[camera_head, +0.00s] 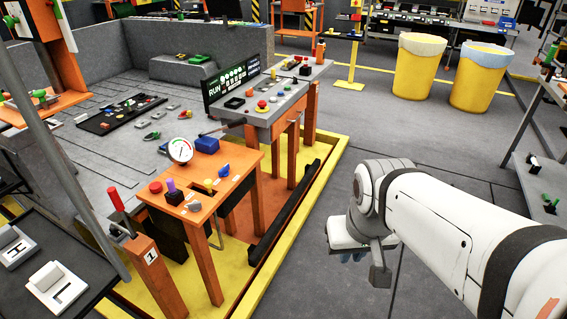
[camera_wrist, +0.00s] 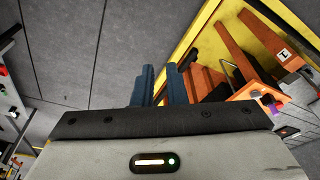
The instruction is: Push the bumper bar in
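The bumper bar looks to be the long black bar (camera_head: 285,213) low along the right side of the yellow-edged platform, beside the legs of the orange tables. My gripper (camera_head: 353,256) is to the right of the bar and apart from it, over the grey floor. Its fingers are mostly hidden under the wrist in the head view. In the wrist view, the two blue fingers of my gripper (camera_wrist: 160,86) stand apart with a narrow empty gap. A dark piece (camera_wrist: 188,59) at the yellow edge there looks like part of the bar.
An orange table (camera_head: 205,190) with buttons and a gauge and a grey control console (camera_head: 262,110) stand above and left of the bar. An orange post (camera_head: 152,262) marked 1 is at front left. Yellow bins (camera_head: 418,70) stand behind. The floor right of the platform is clear.

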